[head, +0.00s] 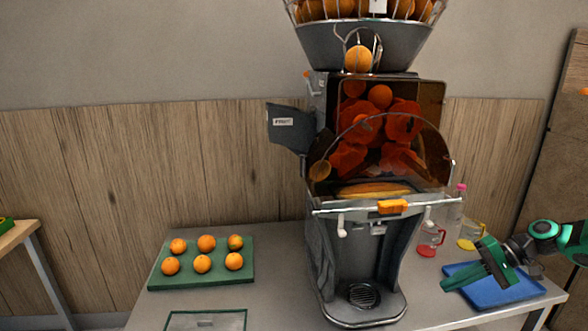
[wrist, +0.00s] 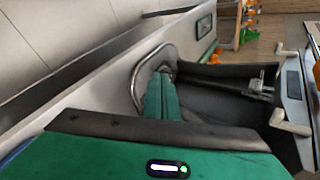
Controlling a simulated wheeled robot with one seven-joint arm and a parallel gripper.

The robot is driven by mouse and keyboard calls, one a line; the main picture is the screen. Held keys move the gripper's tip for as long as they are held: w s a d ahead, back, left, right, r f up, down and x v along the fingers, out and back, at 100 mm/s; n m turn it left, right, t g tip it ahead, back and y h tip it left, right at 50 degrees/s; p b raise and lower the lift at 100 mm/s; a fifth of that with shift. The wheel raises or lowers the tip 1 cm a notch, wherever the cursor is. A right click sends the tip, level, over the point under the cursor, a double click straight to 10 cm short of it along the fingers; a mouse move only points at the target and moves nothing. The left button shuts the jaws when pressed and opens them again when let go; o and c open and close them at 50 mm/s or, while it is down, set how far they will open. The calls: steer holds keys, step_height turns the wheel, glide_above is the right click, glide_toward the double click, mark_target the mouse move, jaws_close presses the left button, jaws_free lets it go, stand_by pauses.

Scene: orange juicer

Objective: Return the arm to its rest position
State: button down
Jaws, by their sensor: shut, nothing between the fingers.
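My gripper (head: 450,283) is at the right of the head view, at the end of my arm, which comes in from the right edge. Its green fingers point left and lie over or just in front of the blue tray (head: 512,293), clear of the juicer. In the wrist view my gripper (wrist: 160,82) shows its green fingers together, with nothing held. Beyond them is the grey juicer base, with its metal rim (wrist: 141,78). I cannot tell the exact gap between gripper and tray.
The orange juicer (head: 365,240) stands mid-table, loaded with oranges. A red-based jug (head: 428,241) and a yellow-based jug (head: 471,236) stand behind the tray. A green board (head: 200,282) holds several oranges at left. Grey table (head: 280,265) is bare between board and juicer.

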steer(key=s+r+h, duration=0.3)
steer(key=s, duration=0.7)
steer(key=s+a+r+m+g+h, duration=0.1)
steer(key=s+r+h, duration=0.2)
steer(key=s, duration=0.7)
steer(key=s+r+m+h, duration=0.1)
steer(key=s+r+h, duration=0.3)
steer(key=s, duration=0.6)
steer(key=shift+s+a+r, duration=0.3)
steer(key=shift+a+r, duration=0.05)
steer(key=shift+r, duration=0.4)
steer(key=shift+w+f, duration=0.25)
steer(key=shift+w, duration=0.35)
